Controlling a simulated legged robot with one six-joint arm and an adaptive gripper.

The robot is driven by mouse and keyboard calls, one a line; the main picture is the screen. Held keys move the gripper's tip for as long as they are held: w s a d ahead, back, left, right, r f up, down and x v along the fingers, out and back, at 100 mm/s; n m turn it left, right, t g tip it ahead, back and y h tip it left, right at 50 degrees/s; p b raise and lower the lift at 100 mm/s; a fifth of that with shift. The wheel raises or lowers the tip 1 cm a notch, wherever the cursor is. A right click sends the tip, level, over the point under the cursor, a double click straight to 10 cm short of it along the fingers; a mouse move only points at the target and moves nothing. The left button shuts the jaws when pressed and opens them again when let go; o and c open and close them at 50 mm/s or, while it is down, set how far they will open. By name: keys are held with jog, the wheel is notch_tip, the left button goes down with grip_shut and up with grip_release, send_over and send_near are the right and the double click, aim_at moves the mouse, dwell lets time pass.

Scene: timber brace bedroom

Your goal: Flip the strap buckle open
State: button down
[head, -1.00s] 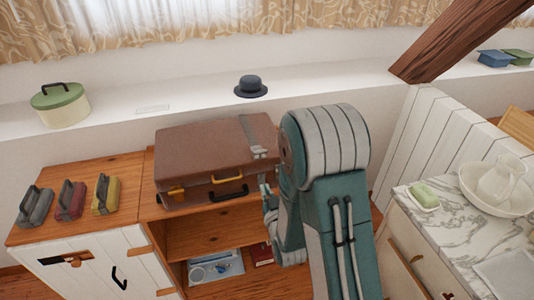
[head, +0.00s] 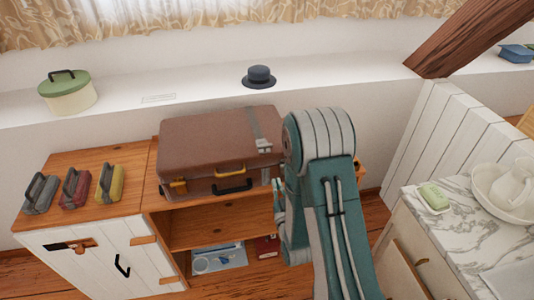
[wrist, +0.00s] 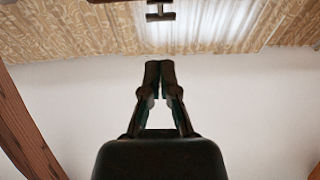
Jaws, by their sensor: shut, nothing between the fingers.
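A brown suitcase (head: 205,140) lies flat on the wooden cabinet in the head view. A grey strap (head: 255,123) runs over its right part, with a pale metal buckle (head: 263,144) near the front top edge. The buckle appears to lie flat, but it is too small to tell its state. My arm stands just right of the suitcase and hides its right end. My gripper is mostly hidden in the head view. In the wrist view my gripper (wrist: 159,72) is shut and empty, its fingertips together against the pale wall. Neither buckle nor suitcase shows there.
Three small handled blocks (head: 75,188) stand on the cabinet's left. A dark hat (head: 259,77) and a green-lidded pot (head: 68,92) sit on the ledge. A marble-topped washstand (head: 455,225) stands at right.

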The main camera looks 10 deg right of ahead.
aim_at(265, 147)
jog(key=w, duration=0.3)
jog(key=w+r, duration=0.1)
jog(key=w, duration=0.3)
jog(key=w+r, duration=0.1)
jog(key=w, duration=0.2)
jog(key=shift+w+a, duration=0.2)
jog(key=shift+a, duration=0.1)
jog(key=shift+w+d+r, duration=0.1)
jog(key=shift+w+r, duration=0.05)
jog(key=shift+w, duration=0.4)
jog(key=shift+r, duration=0.1)
jog(key=shift+r+g, duration=0.15)
jog(key=shift+g, duration=0.15)
